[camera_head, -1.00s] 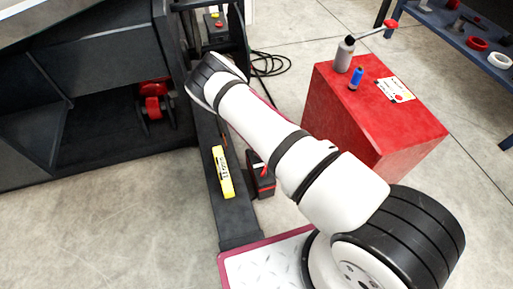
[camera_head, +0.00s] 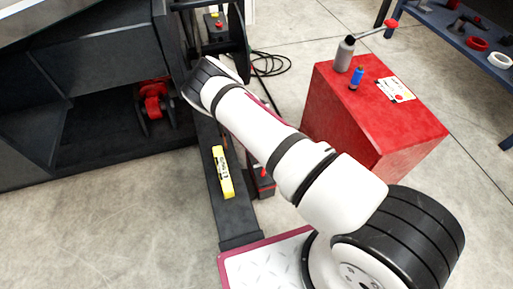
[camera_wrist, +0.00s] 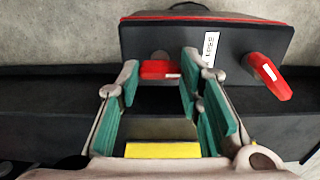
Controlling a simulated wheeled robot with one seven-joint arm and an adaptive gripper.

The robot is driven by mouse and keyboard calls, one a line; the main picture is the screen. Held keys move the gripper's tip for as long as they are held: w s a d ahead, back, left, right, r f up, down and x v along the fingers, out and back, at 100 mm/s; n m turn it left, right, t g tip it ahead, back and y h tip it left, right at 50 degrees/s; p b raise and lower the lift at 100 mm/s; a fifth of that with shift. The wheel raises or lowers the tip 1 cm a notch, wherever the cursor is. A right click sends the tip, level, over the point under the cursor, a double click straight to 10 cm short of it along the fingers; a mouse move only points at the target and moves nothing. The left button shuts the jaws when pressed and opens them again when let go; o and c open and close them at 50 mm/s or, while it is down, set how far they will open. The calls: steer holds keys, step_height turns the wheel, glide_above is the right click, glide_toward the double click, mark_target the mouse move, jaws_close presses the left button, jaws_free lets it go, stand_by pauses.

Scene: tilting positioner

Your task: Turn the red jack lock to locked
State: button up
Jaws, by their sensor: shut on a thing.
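In the wrist view, my gripper (camera_wrist: 160,82) has its green-padded fingers around a small red piece (camera_wrist: 160,69) at the near face of a black box. It is shut on this piece, which seems to be the red lock handle. A second red lever (camera_wrist: 270,76) sticks out at the right of the box, outside the fingers. A white label (camera_wrist: 211,48) lies between the two; its text is too small to read surely. In the head view, my forearm hides the gripper and the held piece.
A black beam with a yellow label (camera_head: 222,172) runs below my arm. A small black box with red parts (camera_head: 262,183) stands beside it. A red cabinet (camera_head: 400,135) with bottles stands to the right. Dark framing is at the left. Floor is clear at lower left.

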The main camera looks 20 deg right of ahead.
stand_by(0.4)
steer(key=o, duration=1.2)
steer(key=shift+c, duration=0.2)
step_height(320, 180, up, 12)
